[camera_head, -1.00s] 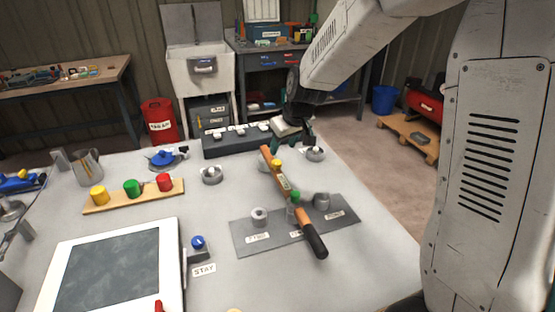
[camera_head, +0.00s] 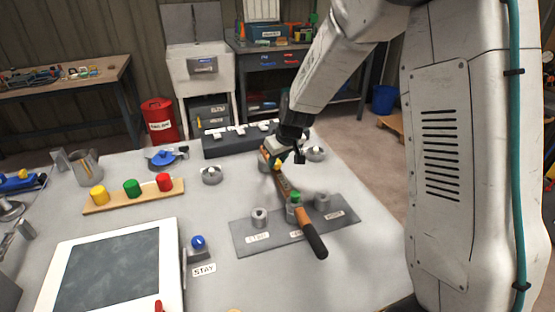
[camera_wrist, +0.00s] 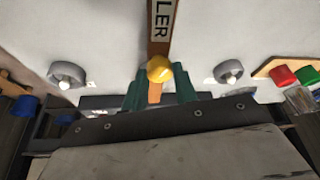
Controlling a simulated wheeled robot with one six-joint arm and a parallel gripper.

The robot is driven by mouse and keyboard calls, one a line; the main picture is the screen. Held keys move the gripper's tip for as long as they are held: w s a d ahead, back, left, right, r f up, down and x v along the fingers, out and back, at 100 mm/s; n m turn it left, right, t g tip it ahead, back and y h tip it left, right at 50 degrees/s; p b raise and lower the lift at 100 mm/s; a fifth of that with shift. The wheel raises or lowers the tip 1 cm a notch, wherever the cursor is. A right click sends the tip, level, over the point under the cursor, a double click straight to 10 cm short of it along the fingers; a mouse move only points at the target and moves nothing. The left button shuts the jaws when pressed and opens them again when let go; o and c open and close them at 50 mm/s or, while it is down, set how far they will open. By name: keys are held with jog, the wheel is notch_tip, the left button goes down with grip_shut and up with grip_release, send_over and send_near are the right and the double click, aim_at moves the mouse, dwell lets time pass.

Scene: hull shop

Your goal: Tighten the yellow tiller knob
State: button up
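The tiller (camera_head: 284,187) is a brown wooden bar with a black grip at its near end, lying over a grey plate. Its yellow knob (camera_head: 277,162) is near the far end, just by my gripper (camera_head: 281,154) in the head view. In the wrist view the yellow knob (camera_wrist: 159,68) is round and sits on the tiller (camera_wrist: 162,28), below its label. My gripper (camera_wrist: 160,75) has its teal fingers apart, one on each side of the knob and the tiller's end. I cannot tell whether they touch the knob.
The grey plate (camera_head: 250,238) has several grey sockets, and a green knob (camera_head: 295,198) is by the tiller. Round grey fittings (camera_head: 212,175) (camera_head: 316,153) stand on either side. A dark box with white switches (camera_head: 222,145) is behind. A board with coloured knobs (camera_head: 148,196) is left.

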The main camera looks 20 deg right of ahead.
jog(key=shift+c, duration=0.5)
jog(key=shift+m, duration=0.3)
jog(key=m, duration=0.1)
jog(key=m+h, duration=0.1)
jog(key=m, duration=0.1)
jog(key=m+h, duration=0.1)
jog(key=m, duration=0.1)
jog(key=shift+a, duration=0.25)
jog(key=m+h, duration=0.1)
jog(key=m, duration=0.2)
jog(key=m+g+h, duration=0.1)
jog(key=m, duration=0.2)
jog(key=shift+w+a+m, duration=0.1)
jog(key=shift+m, duration=0.2)
jog(key=o, duration=1)
jog(key=shift+c, duration=0.2)
jog(key=shift+h, duration=0.3)
